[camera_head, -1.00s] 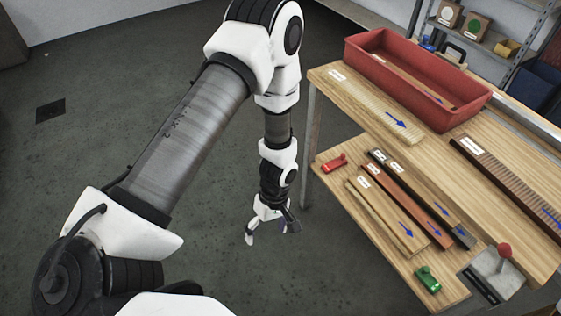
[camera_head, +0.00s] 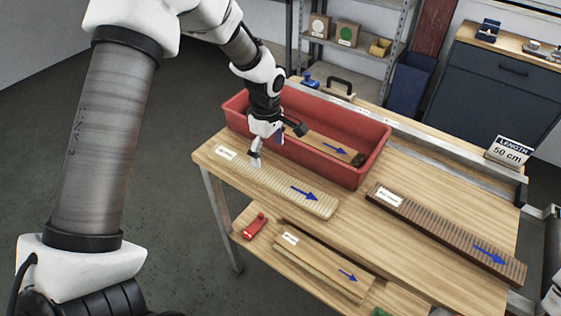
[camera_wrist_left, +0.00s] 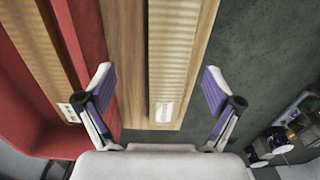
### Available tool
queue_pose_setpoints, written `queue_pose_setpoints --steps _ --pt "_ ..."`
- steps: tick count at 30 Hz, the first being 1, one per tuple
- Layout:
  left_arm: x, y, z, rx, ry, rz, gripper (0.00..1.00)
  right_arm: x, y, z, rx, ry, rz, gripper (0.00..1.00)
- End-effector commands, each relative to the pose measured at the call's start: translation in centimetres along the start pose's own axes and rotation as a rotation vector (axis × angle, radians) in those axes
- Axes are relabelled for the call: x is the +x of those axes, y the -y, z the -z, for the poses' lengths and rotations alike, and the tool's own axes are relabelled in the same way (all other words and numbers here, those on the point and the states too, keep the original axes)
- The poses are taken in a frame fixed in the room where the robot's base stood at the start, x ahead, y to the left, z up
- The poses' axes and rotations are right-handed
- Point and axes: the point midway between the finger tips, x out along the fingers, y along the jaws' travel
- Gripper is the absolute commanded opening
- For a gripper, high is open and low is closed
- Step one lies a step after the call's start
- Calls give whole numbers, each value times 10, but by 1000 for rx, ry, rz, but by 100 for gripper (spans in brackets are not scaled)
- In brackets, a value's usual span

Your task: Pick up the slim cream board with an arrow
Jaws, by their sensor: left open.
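A slim cream board (camera_head: 285,187) with fine ribs, a white label at its left end and a blue arrow lies flat along the left edge of the worktable. My left gripper (camera_head: 277,146) is over the board's left part, beside the red tray, with open, empty fingers. In the left wrist view the cream board (camera_wrist_left: 176,50) runs lengthwise between the two spread fingers (camera_wrist_left: 158,92), nearer the right one. The fingers look apart from it. My right gripper is out of view.
A red tray (camera_head: 362,172) holding a wooden board (camera_head: 318,145) stands just behind. A dark brown ribbed board (camera_head: 440,232) lies to the right. The lower shelf holds a tan board (camera_head: 320,265) and a red item (camera_head: 256,226). Bare tabletop lies between the cream and dark boards.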

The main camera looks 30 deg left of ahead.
Motion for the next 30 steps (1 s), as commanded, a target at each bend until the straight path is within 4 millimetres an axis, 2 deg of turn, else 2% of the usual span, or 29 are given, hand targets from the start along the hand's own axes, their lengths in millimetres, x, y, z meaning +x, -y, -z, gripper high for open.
queue_pose_setpoints --steps 8,13,16,21,23,27,28,30 --pt "34 2 -2 1 0 6 92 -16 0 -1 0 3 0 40" --pt "66 3 -4 1 0 6 92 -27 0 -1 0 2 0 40" --pt "75 2 -4 1 0 2 92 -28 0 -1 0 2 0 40" --pt "76 2 -4 1 0 1 92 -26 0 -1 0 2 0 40" --pt "76 2 -4 1 0 1 70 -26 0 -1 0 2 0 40" --pt "76 2 -4 1 0 2 21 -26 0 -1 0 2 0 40" --pt "76 2 -4 1 0 2 12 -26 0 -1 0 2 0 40" --pt "75 2 -4 1 0 2 12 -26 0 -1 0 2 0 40"
